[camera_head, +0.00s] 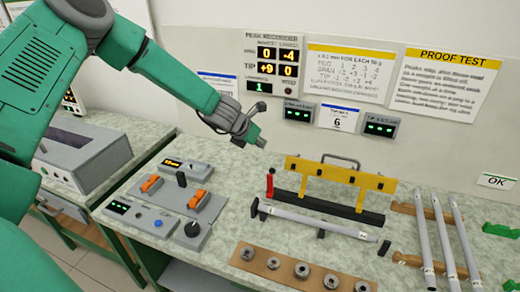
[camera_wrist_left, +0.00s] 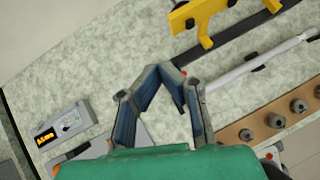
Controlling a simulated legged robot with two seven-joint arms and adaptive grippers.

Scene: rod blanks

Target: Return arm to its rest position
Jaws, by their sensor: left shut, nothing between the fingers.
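My left arm (camera_head: 128,48) is green and reaches in from the upper left in the head view. Its grey left gripper (camera_head: 256,131) hangs in the air above the bench, in front of the back panel. In the wrist view the fingers of the left gripper (camera_wrist_left: 172,75) are shut with nothing between them. My right gripper is in neither view.
A yellow-railed fixture (camera_head: 340,172) with a grey rod (camera_head: 318,222) stands mid-bench. Control boxes (camera_head: 165,200) lie to its left. A wooden strip with several grey collars (camera_head: 295,270) lies in front. More rods (camera_head: 445,235) rest at right.

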